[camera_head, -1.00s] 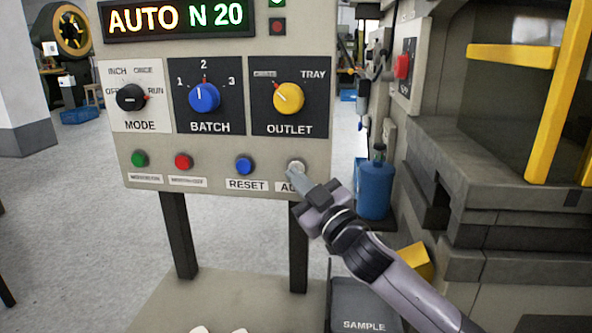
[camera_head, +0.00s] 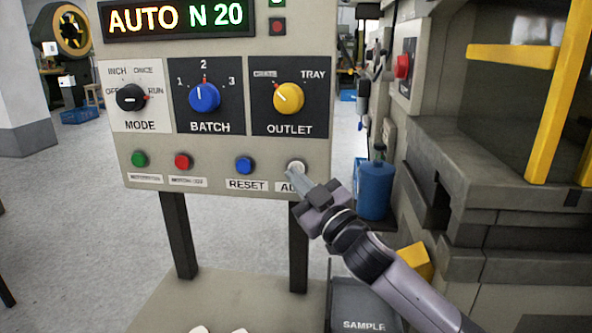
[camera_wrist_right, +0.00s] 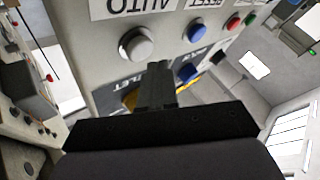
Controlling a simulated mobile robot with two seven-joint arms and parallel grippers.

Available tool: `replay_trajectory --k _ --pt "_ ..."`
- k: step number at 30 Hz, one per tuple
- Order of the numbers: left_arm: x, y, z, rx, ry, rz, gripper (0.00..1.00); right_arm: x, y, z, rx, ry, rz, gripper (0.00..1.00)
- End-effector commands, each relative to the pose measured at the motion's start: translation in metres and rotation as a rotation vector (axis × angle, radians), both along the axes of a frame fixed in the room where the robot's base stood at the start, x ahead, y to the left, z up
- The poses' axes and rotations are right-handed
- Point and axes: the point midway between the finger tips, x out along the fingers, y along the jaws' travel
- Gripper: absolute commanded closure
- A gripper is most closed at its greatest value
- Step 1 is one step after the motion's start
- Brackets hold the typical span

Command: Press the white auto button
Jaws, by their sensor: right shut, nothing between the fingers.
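The white auto button (camera_head: 296,167) is at the lower right of the beige control panel, above a label partly hidden by my gripper. My right gripper (camera_head: 293,174) is shut and empty, its tips just below and in front of the button in the head view. My left gripper is not in view.
The blue reset button (camera_head: 245,165), red button (camera_head: 183,161) and green button (camera_head: 139,158) sit in the same row. The mode knob (camera_head: 131,97), batch knob (camera_head: 205,97) and outlet knob (camera_head: 289,97) are above. A sample tray (camera_head: 363,300) and blue container (camera_head: 375,188) are nearby.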

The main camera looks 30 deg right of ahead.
Motion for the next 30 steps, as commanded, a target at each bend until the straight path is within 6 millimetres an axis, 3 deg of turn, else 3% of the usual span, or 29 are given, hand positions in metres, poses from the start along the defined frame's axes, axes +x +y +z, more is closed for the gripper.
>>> replay_trajectory --k 30 --pt "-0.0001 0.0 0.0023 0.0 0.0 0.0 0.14 0.0095 -0.0072 0.0004 0.0 0.0 -0.001 1.0"
